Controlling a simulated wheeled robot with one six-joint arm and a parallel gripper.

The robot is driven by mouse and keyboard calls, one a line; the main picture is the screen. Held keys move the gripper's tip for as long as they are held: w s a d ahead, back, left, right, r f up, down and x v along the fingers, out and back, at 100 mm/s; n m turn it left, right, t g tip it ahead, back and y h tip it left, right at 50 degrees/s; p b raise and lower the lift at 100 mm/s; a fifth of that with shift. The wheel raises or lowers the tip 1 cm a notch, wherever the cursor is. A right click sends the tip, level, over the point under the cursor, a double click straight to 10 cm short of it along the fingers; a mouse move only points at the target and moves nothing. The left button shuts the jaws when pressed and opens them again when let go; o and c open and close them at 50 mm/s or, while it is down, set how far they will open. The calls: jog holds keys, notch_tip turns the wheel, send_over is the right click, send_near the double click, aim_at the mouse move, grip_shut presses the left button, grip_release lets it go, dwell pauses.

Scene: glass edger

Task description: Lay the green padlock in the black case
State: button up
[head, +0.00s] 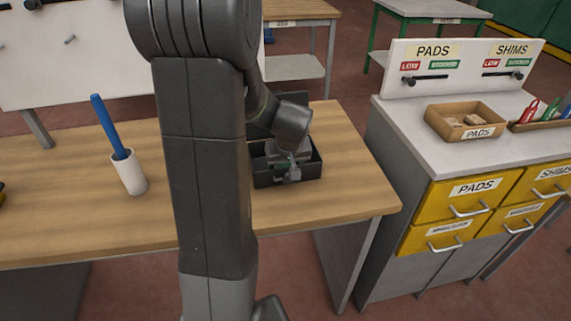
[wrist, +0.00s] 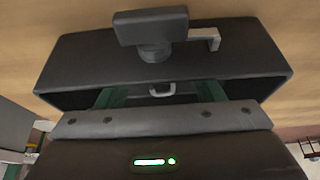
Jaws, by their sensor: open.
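The black case (head: 290,183) stands open on the wooden bench, and its wall fills much of the wrist view (wrist: 70,65). My gripper (head: 287,160) is lowered into the case; it also shows in the wrist view (wrist: 160,95). Its two green fingers are apart, one on each side. A small grey loop, perhaps the green padlock's shackle (wrist: 162,88), shows between them inside the case. The padlock's body is hidden, and I cannot tell whether it touches the fingers. In the head view my arm covers part of the case.
A white cup (head: 130,174) with a blue stick stands left on the bench. A dark block with a grey bent piece (wrist: 158,30) sits at the case's wall. To the right is a cabinet (head: 470,190) with yellow drawers and a cardboard tray (head: 440,128). The bench front is clear.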

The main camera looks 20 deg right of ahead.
jog(key=shift+s+r, duration=0.1)
jog(key=shift+r, duration=0.45)
jog(key=v, duration=1.1)
jog(key=shift+s+a, duration=0.1)
